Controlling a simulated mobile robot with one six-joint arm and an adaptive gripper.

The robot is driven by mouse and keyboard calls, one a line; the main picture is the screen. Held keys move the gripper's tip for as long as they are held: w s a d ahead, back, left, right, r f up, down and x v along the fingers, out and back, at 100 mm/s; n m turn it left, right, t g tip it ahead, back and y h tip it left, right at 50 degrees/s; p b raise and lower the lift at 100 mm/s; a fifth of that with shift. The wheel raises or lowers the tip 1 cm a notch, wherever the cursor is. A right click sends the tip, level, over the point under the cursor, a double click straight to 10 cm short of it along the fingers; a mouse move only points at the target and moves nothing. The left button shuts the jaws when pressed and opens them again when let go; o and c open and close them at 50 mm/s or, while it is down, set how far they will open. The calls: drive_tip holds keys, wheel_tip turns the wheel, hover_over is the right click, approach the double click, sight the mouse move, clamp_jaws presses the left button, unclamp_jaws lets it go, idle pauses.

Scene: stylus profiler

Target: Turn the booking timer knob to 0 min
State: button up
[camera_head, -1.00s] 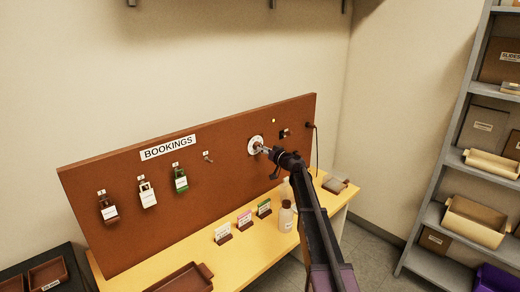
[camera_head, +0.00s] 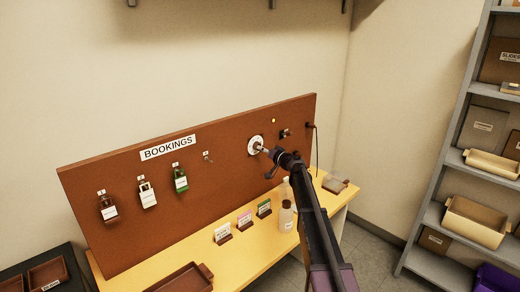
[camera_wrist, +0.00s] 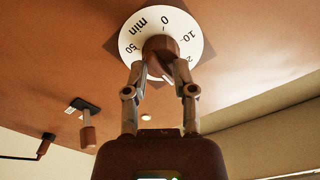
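The booking timer has a round white dial (camera_wrist: 128,42) on the brown board, marked 0, 10, 50 and "min". The dial shows upside down in the wrist view and small in the head view (camera_head: 251,146). Its brown round knob (camera_wrist: 161,48) stands out from the dial's middle. My gripper (camera_wrist: 160,70) has one finger on each side of the knob, seemingly touching it. In the head view my gripper (camera_head: 267,151) reaches the dial from the right.
The brown board (camera_head: 110,205) carries a BOOKINGS sign (camera_head: 168,147) and several hanging tags at left. A small switch (camera_head: 284,134) is close to the dial's right. Bottles (camera_head: 286,216) and small cards (camera_head: 244,219) stand on the yellow table below my arm.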

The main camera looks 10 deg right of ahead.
drive_tip(key=m, duration=0.5)
drive_tip(key=shift+a+m, duration=0.1)
drive_tip(key=shift+m, duration=0.2)
clamp_jaws()
drive_tip(key=n, duration=1)
idle(0.5)
drive_tip(key=shift+n, duration=0.3)
